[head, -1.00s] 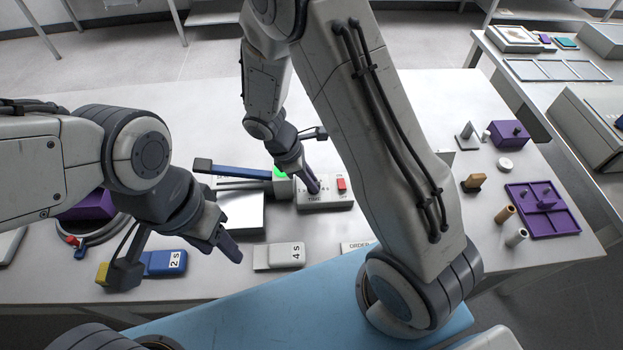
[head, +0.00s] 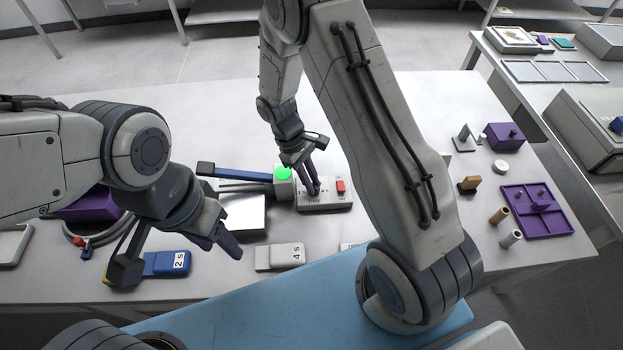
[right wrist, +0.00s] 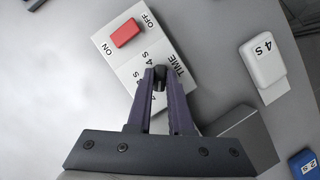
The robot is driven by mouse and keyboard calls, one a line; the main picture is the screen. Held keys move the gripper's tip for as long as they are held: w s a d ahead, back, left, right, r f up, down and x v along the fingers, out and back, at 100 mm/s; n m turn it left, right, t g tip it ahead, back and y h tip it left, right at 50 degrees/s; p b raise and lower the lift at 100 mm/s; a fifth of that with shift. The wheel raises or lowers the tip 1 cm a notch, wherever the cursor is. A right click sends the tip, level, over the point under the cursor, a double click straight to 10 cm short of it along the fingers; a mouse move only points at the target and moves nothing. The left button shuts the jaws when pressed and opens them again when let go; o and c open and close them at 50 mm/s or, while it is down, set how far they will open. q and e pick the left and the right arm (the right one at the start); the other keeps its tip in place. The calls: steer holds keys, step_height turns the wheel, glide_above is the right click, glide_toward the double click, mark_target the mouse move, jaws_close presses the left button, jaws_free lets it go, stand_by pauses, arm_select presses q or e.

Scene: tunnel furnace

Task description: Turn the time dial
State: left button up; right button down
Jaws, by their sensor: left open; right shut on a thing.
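The time dial (right wrist: 159,73) is a small dark knob on a white control box (head: 325,205). The box carries the word TIME and a red ON/OFF switch (head: 341,187); the switch also shows in the right wrist view (right wrist: 125,33). My right gripper (right wrist: 159,80) is shut on the dial, one purple finger on each side of it. In the head view the right gripper (head: 312,190) reaches down onto the box and hides the dial. My left gripper (head: 180,262) is open and empty above the front left of the table, away from the box.
A grey 4 S block (head: 280,257) and a blue 2 S block (head: 166,263) lie in front. A purple tray (head: 562,222) stands at the right.

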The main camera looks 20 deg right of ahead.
steer(key=shift+w+d+m+y, duration=0.1)
steer(key=shift+m+y, duration=0.7)
steer(key=shift+m, duration=1.2)
steer(key=c, duration=0.8)
jaws_free()
steer(key=b+v, duration=0.1)
steer(key=v, duration=0.9)
steer(key=shift+w+r+b, duration=0.15)
steer(key=shift+w+b, duration=0.15)
